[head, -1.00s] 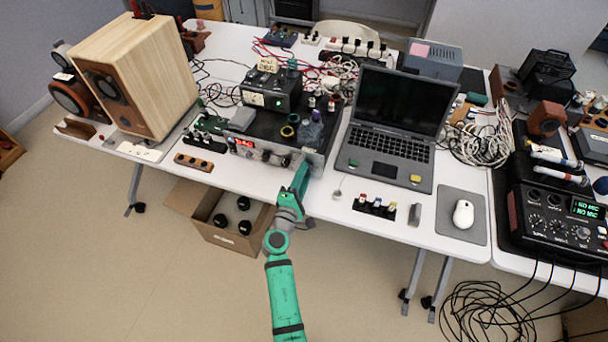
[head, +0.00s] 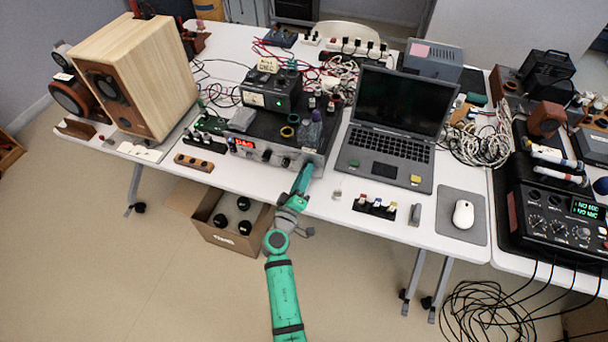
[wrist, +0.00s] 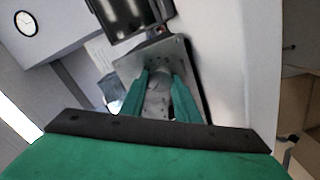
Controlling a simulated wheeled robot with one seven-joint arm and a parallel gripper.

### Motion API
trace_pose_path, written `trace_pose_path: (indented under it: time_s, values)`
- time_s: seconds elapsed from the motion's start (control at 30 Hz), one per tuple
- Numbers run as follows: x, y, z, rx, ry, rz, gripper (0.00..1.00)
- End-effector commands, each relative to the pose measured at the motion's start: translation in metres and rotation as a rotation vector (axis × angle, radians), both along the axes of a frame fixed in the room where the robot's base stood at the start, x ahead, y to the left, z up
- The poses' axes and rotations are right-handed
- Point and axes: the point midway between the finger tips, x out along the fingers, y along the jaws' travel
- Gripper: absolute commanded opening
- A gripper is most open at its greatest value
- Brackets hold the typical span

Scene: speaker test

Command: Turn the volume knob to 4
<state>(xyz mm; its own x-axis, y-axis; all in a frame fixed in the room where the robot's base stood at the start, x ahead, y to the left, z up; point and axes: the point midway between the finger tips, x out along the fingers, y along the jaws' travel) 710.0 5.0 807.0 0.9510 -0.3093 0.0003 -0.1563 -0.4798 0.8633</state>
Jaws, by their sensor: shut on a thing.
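The amplifier (head: 317,158) stands at the table's front edge in the head view, with a lit red display (head: 243,144) and small dark knobs on its front. My gripper (head: 306,170) reaches its front panel at the right end, and hides the knob there in that view. In the wrist view, the green fingers of my gripper (wrist: 161,82) lie on both sides of a silver-grey knob (wrist: 158,102) on the metal front panel (wrist: 130,67). They are shut on it. I cannot read any scale marks or the knob's setting.
A laptop (head: 388,146) stands right of the amplifier, and a small black switch strip (head: 374,208) lies before it. A wooden speaker (head: 150,75) stands at the left. A cardboard box (head: 235,238) sits under the table.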

Motion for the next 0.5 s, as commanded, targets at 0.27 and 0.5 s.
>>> trace_pose_path:
  time_s: [0.27,0.5]
  values:
    - [-0.0005,0.0012,-0.0011,0.044,-0.012,0.002,0.06]
    - [-0.0005,0.0011,-0.0012,0.046,-0.013,0.002,0.06]
